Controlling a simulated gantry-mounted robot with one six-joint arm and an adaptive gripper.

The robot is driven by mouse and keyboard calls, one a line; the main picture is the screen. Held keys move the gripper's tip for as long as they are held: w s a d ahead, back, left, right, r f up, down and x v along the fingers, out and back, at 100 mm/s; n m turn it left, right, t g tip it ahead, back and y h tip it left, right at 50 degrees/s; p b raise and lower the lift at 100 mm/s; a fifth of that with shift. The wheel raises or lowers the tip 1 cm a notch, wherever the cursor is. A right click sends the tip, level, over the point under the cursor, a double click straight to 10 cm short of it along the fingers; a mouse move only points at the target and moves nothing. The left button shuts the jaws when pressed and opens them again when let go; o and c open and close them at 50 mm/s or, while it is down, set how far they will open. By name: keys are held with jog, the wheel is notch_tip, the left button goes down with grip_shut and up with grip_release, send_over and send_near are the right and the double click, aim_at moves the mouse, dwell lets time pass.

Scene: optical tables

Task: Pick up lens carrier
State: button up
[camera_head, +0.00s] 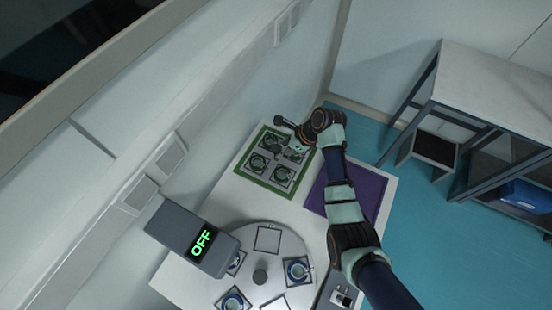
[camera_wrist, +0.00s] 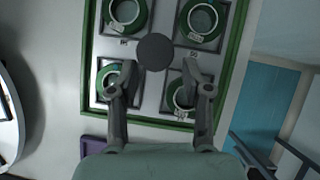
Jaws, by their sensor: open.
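Several lens carriers stand in the green-rimmed tray (camera_head: 262,186). In the wrist view they are green rings on dark square plates: upper left (camera_wrist: 140,24), upper right (camera_wrist: 203,38), lower left (camera_wrist: 103,75) and lower right (camera_wrist: 180,97). My gripper (camera_wrist: 160,80) is open and empty above the tray's lower half. Its left finger partly covers the lower left carrier, and its right finger partly covers the lower right one. In the head view my gripper (camera_head: 298,148) is over the tray's right side. The height above the carriers is hard to tell.
A dark round knob (camera_wrist: 155,52) stands at the tray's middle. A purple mat (camera_head: 373,190) lies to the right. A round platform (camera_head: 285,240) holds blue-ringed carriers. A grey box (camera_head: 180,228) reads OFF. A wall runs behind the tray.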

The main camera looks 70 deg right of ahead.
jog(key=b+x, duration=0.1)
jog(key=x, duration=0.3)
jog(key=shift+w+a+f, duration=0.1)
jog(key=shift+w+a, duration=0.1)
jog(key=shift+w, duration=0.15)
jog(key=shift+c, duration=0.4)
grip_shut()
